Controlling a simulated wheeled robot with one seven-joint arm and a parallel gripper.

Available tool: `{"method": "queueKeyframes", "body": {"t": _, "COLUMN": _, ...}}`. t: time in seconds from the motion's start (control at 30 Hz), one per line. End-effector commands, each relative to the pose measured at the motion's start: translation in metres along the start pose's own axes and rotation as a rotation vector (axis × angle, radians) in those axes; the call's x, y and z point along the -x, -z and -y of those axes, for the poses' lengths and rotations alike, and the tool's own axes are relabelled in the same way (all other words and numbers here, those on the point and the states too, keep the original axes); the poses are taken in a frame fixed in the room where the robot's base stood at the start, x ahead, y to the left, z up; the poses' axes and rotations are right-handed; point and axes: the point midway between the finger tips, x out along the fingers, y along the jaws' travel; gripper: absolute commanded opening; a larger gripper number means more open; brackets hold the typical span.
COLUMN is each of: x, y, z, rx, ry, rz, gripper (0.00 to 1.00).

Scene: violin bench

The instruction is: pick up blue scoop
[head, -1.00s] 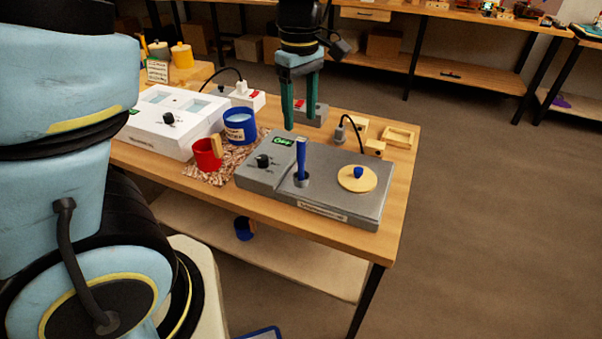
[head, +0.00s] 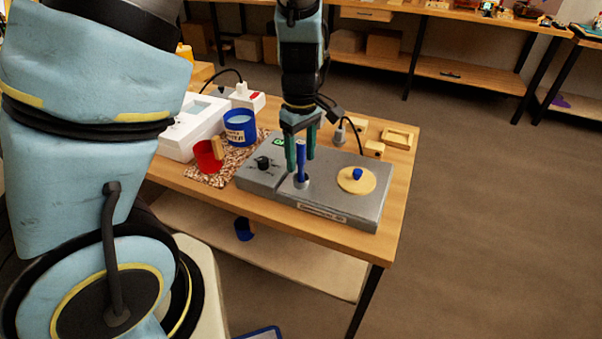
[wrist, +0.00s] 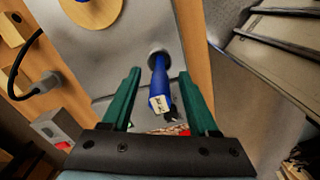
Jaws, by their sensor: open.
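The blue scoop (head: 301,160) stands upright in a round holder in the grey device (head: 340,202). Its lower end is hidden in the holder. My gripper (head: 300,161) is open, pointing down, with its green fingers on either side of the scoop's handle in the head view. In the wrist view the scoop (wrist: 160,85) lies between the two fingers of my gripper (wrist: 160,90), with a pale label on its top end. A gap shows on both sides, so the fingers do not look closed on it.
A pale round lid (head: 357,181) with a blue knob lies on the device's right part. A red mug (head: 207,157) and a blue cup (head: 239,127) stand on a patterned mat to the left. Wooden blocks lie at the back right.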

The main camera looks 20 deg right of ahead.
Motion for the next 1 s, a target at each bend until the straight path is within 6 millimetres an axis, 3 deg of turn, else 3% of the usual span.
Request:
{"method": "queueKeyframes", "body": {"t": 0.1, "x": 0.0002, "y": -0.0001, "z": 0.0000, "rx": 0.000, "ry": 0.000, "rz": 0.000, "gripper": 0.59}}
{"method": "queueKeyframes", "body": {"t": 0.63, "x": 0.0006, "y": -0.0001, "z": 0.0000, "rx": 0.000, "ry": 0.000, "rz": 0.000, "gripper": 0.00}}
{"method": "queueKeyframes", "body": {"t": 1.0, "x": 0.0008, "y": -0.0001, "z": -0.0001, "rx": 0.000, "ry": 0.000, "rz": 0.000, "gripper": 0.00}}
